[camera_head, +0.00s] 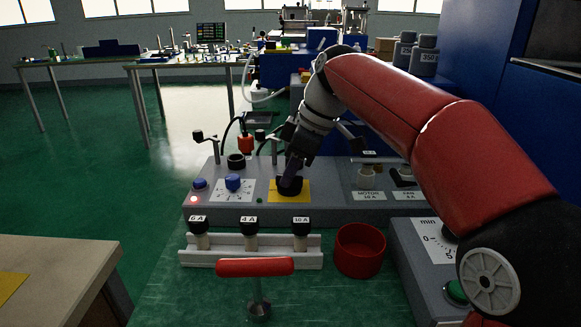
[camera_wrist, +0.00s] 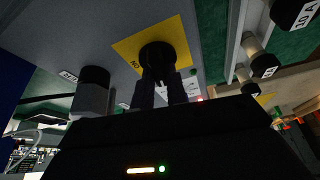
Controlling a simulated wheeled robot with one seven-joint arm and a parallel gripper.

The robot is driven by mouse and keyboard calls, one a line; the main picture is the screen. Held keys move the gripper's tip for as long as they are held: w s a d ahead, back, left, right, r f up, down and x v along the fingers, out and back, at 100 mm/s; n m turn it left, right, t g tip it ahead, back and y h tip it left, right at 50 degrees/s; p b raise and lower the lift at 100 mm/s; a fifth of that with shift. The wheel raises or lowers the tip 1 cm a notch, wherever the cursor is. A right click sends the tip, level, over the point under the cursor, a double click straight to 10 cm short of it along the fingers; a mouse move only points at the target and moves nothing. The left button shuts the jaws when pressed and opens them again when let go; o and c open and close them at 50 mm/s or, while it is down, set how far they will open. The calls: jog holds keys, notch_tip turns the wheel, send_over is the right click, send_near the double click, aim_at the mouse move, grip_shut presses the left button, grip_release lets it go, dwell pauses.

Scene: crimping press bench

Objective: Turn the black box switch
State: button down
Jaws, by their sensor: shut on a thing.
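The black switch knob (camera_head: 291,187) sits on a yellow plate (camera_head: 304,195) on the grey control box (camera_head: 330,211). In the wrist view the black switch knob (camera_wrist: 158,54) stands at the centre of the yellow plate (camera_wrist: 126,48), with part of the word "NO" or "ON" beside it. My gripper (camera_head: 292,176) comes down on the knob from above. In the wrist view my gripper's dark fingers (camera_wrist: 158,78) are shut on the knob. The fingers hide part of the knob, so its exact angle is hard to read.
A blue knob (camera_head: 233,182) and a red lit lamp (camera_head: 193,199) are left of the switch. In front stand a white rack (camera_head: 272,259) of labelled fuses, a red cup (camera_head: 360,250) and a red-handled tool (camera_head: 255,267). Fuse holders (camera_head: 370,172) are on the right.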

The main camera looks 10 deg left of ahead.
jog(key=shift+n+g, duration=0.4)
jog(key=shift+n, duration=0.6)
jog(key=c, duration=1.4)
grip_release()
jog(key=v, duration=0.7)
jog(key=shift+w+r, duration=0.15)
jog(key=shift+r, duration=0.25)
